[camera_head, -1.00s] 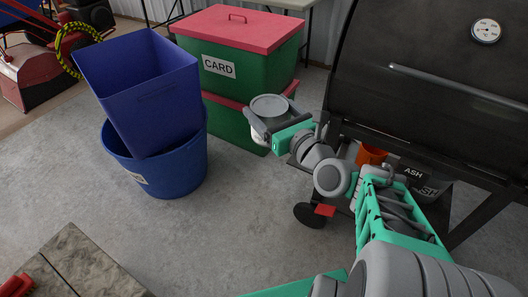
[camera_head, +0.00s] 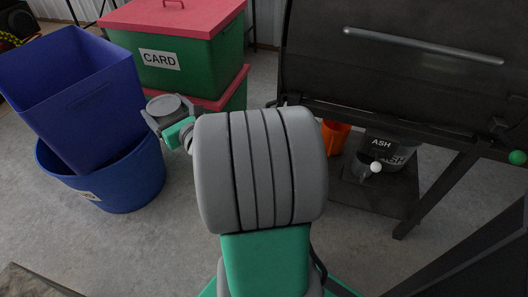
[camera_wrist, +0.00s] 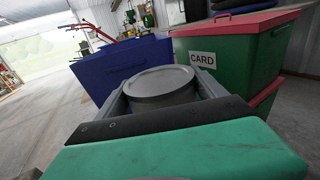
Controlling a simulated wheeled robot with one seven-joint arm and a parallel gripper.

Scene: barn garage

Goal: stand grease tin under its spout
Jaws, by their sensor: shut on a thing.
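The grease tin, a round grey tin with a flat lid (camera_head: 166,104), is held upright in the air in front of the green card bin. My gripper (camera_head: 163,112) is shut on it. In the wrist view the tin (camera_wrist: 160,84) sits between the two grey fingers, lid up. The black barrel grill (camera_head: 400,65) stands on the right, away from the tin. I cannot make out a spout on it; my arm hides part of its underside.
A blue bin (camera_head: 75,85) sits in a round blue tub (camera_head: 125,187) at left. Red-lidded green bins (camera_head: 195,62) stand behind the tin. Under the grill are an orange bucket (camera_head: 334,138), an ASH bucket (camera_head: 398,153) and a grill leg (camera_head: 436,193). Open concrete floor lies in front.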

